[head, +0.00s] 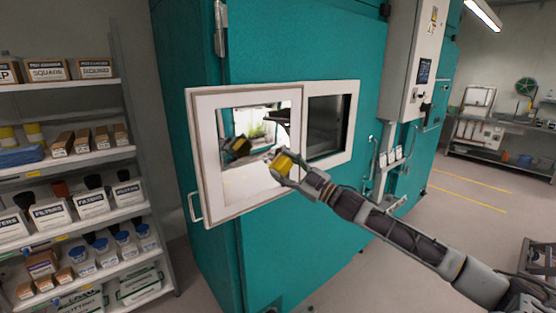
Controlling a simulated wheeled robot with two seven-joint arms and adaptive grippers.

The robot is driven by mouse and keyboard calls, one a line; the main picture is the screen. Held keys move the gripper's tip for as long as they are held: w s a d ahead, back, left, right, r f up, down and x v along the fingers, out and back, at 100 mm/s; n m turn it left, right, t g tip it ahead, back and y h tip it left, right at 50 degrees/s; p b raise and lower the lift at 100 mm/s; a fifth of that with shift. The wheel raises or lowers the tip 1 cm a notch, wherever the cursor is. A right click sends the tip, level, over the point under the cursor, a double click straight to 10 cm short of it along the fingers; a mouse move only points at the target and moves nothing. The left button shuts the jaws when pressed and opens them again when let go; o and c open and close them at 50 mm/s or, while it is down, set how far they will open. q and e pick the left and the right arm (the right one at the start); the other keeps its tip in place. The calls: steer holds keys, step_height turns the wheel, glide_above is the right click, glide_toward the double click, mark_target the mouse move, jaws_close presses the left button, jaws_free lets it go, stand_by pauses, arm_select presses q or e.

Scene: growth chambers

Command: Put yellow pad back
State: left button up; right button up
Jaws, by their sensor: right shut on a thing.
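The pane (240,185) shows a bright scene with greenery and a dark, yellow-marked shape, which looks like a reflection. My left gripper is out of view.
A dark opening (328,125) in a white frame lies right of the door. A shelf rack (75,165) with boxes and bottles stands at the left. A grey control cabinet (406,60) is mounted on the chamber. Floor (475,215) is open at the right.

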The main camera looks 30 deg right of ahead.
steer(key=s+a+f+m+t+h+b, duration=0.1)
steer(key=s+f+h, duration=0.1)
steer(key=f, duration=1.1)
steer(key=s+a+f+m+t+h+b, duration=0.1)
steer(key=s+a+f+m+h, duration=0.1)
steer(key=f, duration=1)
steer(key=s+a+f+m+h+b, duration=0.1)
steer(key=s+a+f+h, duration=0.1)
steer(key=a+f, duration=0.5)
steer(key=s+a+f+h, duration=0.2)
steer(key=s+a+f, duration=0.2)
steer(key=a+f, duration=0.4)
steer(key=shift+a+f+m+h+b, duration=0.2)
steer(key=shift+a+m+h+b, duration=0.2)
steer(key=shift+a, duration=0.3)
